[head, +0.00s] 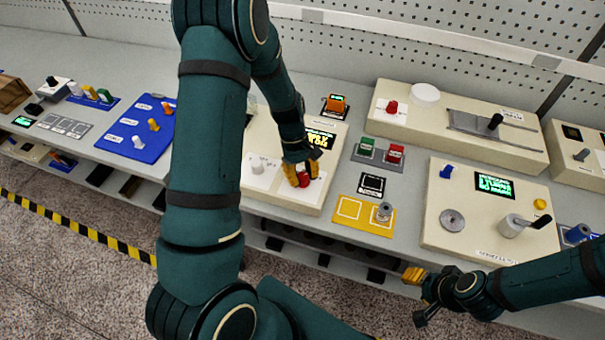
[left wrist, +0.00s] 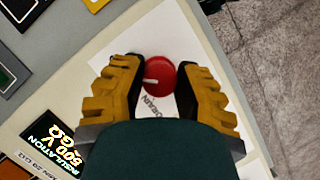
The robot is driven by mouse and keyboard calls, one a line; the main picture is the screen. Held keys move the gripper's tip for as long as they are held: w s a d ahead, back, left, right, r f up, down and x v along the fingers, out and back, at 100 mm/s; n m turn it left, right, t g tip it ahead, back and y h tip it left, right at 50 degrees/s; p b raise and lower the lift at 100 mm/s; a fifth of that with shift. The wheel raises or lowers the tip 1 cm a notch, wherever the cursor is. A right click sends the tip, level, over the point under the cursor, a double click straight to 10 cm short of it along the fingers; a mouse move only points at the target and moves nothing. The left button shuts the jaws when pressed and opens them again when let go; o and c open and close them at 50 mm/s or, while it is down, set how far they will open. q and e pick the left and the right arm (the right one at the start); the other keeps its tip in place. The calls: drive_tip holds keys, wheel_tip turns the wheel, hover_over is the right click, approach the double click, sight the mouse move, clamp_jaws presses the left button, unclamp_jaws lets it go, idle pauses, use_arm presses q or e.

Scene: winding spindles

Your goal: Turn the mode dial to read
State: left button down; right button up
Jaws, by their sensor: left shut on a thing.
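A red round dial (head: 304,179) sits on a white plate at the front right of a cream instrument box (head: 255,134). In the left wrist view the dial (left wrist: 160,76) has a short white mark pointing left. Print on the plate beside it is partly hidden and I cannot read it surely. My left gripper (head: 297,175) points down over the box and is shut on the red dial, with one yellow finger on each side, as the left wrist view (left wrist: 160,85) shows. My right gripper (head: 412,292) hangs empty in front of the bench edge; its finger opening is unclear.
A lit display (head: 320,138) sits behind the dial; it also shows in the left wrist view (left wrist: 55,143), reading insulation, 500 V. A white knob (head: 258,165) is left of the dial. A yellow tray (head: 350,212) with a grey spindle lies to the right.

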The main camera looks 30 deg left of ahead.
use_arm(q)
drive_tip(key=shift+s+d+f, duration=0.1)
drive_tip(key=shift+f, duration=0.05)
idle(0.4)
drive_tip(key=c, duration=0.6)
unclamp_jaws()
drive_tip(key=v, duration=1.2)
